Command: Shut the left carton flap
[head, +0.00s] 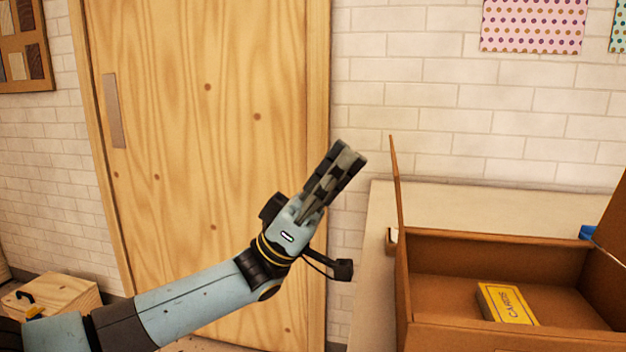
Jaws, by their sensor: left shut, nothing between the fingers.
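The open cardboard carton (500,244) stands on the table at the lower right. Its left flap (397,185) stands up, almost vertical, seen nearly edge-on along the carton's left side. A yellow box marked "CARDS" (508,304) lies inside on the carton floor. Another flap (610,225) shows at the right edge, partly cut off by the frame. My left gripper (350,160) is shut and empty. In the picture it is to the left of the left flap, apart from it, pointing up and right. My right gripper is not in view.
The pale table top (380,215) shows behind and left of the carton. A small blue thing (587,232) is behind the carton at right. A wooden door (200,150) is behind my left arm. A wooden crate (60,292) stands at lower left.

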